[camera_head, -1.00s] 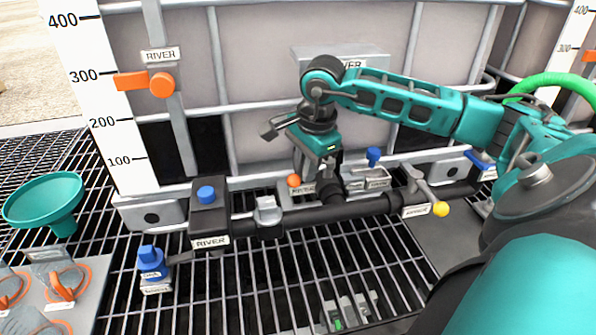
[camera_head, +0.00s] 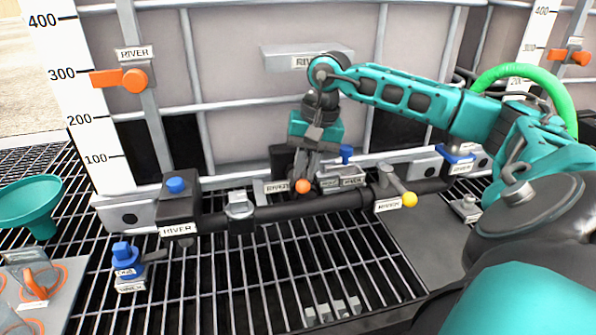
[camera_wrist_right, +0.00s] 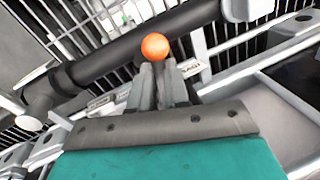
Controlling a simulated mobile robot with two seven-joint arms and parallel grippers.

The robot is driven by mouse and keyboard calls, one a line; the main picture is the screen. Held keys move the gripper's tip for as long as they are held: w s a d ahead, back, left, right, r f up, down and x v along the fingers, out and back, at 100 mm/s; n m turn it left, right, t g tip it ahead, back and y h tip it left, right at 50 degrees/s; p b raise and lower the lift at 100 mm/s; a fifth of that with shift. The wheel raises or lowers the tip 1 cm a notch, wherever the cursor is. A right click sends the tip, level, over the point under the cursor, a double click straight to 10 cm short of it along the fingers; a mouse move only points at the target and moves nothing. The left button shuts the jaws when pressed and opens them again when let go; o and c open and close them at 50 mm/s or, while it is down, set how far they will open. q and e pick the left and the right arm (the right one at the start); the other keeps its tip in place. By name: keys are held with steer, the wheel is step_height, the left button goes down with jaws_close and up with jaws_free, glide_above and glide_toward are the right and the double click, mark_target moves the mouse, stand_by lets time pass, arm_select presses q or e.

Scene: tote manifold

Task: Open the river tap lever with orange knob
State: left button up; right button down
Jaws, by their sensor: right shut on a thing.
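The orange knob (camera_head: 302,186) of the tap lever shows in front of the black pipe (camera_head: 320,203), below the tank wall. My right gripper (camera_head: 304,165) points down from above and is shut on the lever just behind the knob. In the right wrist view the orange knob (camera_wrist_right: 155,46) sticks out past the tips of the closed fingers (camera_wrist_right: 165,85). The lever itself is mostly hidden by the fingers. My left gripper is not in view.
A lever with a yellow knob (camera_head: 410,199) stands to the right on the same pipe. A blue-topped RIVER block (camera_head: 178,208) is at the pipe's left end. A blue valve (camera_head: 126,262) and a green funnel (camera_head: 32,202) are at left. The grating in front is mostly clear.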

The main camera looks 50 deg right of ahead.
steer(key=shift+s+d+f+n+b, duration=0.1)
steer(key=shift+s+d+n+b, duration=0.3)
steer(key=shift+n, duration=0.9)
steer(key=shift+s+d+g, duration=0.1)
steer(key=shift+g, duration=0.2)
steer(key=c, duration=1.1)
jaws_free()
steer(key=shift+d, duration=0.1)
steer(key=shift+r, duration=0.4)
step_height(320, 180, up, 12)
steer(key=s+d+p, duration=0.1)
steer(key=d+p, duration=0.1)
steer(key=shift+s, duration=0.15)
